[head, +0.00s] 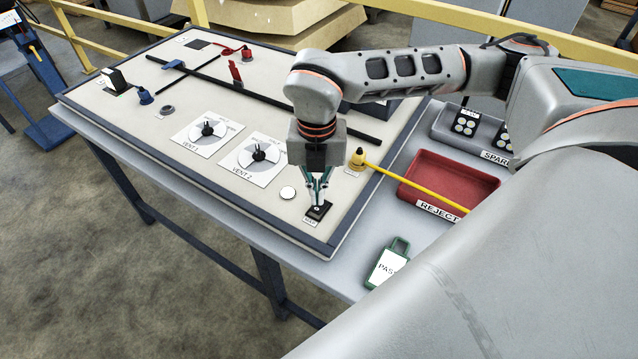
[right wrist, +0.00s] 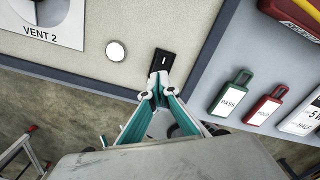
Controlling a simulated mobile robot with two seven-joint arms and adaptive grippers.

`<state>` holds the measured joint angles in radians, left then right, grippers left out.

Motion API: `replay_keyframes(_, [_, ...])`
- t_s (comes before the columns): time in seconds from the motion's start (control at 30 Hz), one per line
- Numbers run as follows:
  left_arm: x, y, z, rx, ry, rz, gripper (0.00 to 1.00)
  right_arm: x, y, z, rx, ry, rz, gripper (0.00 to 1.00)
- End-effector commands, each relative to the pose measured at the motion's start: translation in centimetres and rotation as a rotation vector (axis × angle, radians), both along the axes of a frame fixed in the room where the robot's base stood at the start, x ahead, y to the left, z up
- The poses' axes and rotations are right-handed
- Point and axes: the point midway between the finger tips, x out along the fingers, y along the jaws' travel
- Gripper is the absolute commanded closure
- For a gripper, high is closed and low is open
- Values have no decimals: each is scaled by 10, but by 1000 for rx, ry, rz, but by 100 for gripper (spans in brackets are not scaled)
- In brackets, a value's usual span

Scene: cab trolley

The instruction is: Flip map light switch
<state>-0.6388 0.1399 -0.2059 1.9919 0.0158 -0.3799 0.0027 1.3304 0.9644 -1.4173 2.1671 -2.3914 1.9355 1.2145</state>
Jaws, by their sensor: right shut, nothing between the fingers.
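The map light switch (head: 318,210) is a small black rocker plate on the cream panel near its front right corner, with a small label below it. In the right wrist view the switch (right wrist: 162,62) shows just beyond the fingertips. My right gripper (head: 318,202) is shut and empty, pointing down with its tips over the switch. In the right wrist view the gripper (right wrist: 158,88) tips overlap the near end of the switch; I cannot tell whether they touch it. The rocker's position is partly hidden by the fingers. My left gripper is not in view.
A round white disc (head: 287,193) lies left of the switch, and the VENT 2 dial (head: 258,153) is beyond it. A yellow lever (head: 410,184) extends right over the red REJECT tray (head: 450,180). A green PASS tag (head: 388,265) lies on the grey table.

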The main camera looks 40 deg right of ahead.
Motion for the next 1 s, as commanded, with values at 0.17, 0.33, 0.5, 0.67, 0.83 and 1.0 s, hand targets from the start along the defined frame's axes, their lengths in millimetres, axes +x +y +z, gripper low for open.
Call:
replay_keyframes(0.17, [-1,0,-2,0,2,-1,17,0,0,-3,0,0,0,100])
replay_keyframes(0.33, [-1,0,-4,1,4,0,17,0,0,-5,0,0,0,100])
replay_keyframes(0.5, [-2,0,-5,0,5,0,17,0,0,-8,0,0,0,100])
replay_keyframes(0.67, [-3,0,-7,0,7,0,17,0,0,-10,0,0,0,100])
replay_keyframes(0.83, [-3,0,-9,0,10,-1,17,0,0,-12,0,0,0,100])
replay_keyframes(1.0, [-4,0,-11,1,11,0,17,0,0,-15,0,0,0,100])
